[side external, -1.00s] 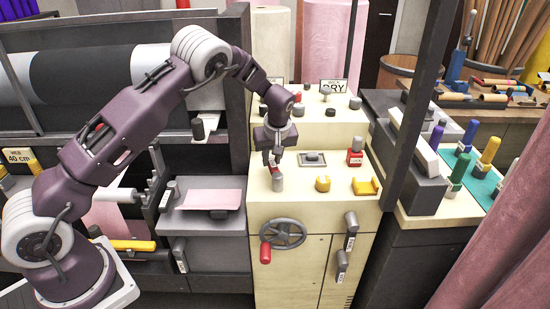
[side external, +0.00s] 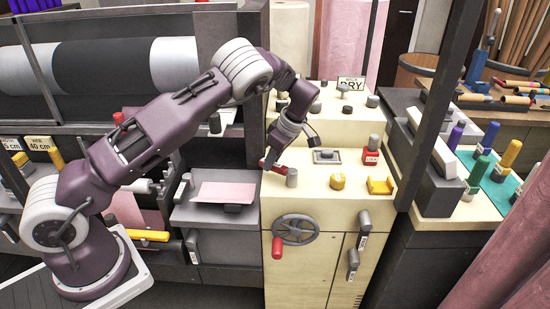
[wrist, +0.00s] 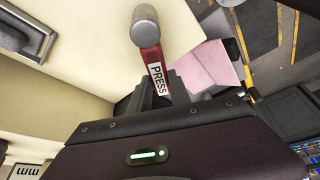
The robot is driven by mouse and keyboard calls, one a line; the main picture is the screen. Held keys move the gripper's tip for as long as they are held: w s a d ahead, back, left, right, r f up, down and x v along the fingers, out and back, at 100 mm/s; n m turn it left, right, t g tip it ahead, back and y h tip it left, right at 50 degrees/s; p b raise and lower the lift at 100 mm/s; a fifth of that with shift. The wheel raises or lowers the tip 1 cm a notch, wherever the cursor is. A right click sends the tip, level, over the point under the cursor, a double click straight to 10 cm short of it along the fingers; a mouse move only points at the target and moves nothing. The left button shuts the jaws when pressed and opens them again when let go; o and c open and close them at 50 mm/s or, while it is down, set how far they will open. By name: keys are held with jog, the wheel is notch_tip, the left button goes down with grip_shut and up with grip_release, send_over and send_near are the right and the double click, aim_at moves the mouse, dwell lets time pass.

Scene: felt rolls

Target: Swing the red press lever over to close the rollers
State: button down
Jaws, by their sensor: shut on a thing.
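The red press lever (side external: 268,164) sits on top of the cream cabinet, near its left edge. It runs left and back from a grey cylindrical post (side external: 292,177). In the wrist view the lever (wrist: 153,63) carries a white PRESS label, and the grey post (wrist: 145,25) stands at its far end. My gripper (side external: 272,158) is tilted down over the lever's free end. In the wrist view its dark fingers (wrist: 163,88) are shut on that end. A large white and dark roller (side external: 105,65) lies at the back left. Whether the rollers touch is not visible.
A yellow knob (side external: 337,182), a yellow bracket (side external: 380,186) and a red block (side external: 371,157) stand to the right on the cabinet top. A pink sheet (side external: 222,192) lies on a grey shelf at left. A dark upright post (side external: 430,110) rises at right.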

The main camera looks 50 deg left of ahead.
aim_at(280, 167)
jog(key=shift+s+d+n, duration=0.2)
jog(key=shift+s+n, duration=0.05)
jog(key=shift+n, duration=0.25)
jog(key=c, duration=1.2)
grip_release()
jog(key=v, duration=0.7)
jog(key=shift+w, duration=0.1)
jog(key=shift+a, duration=0.1)
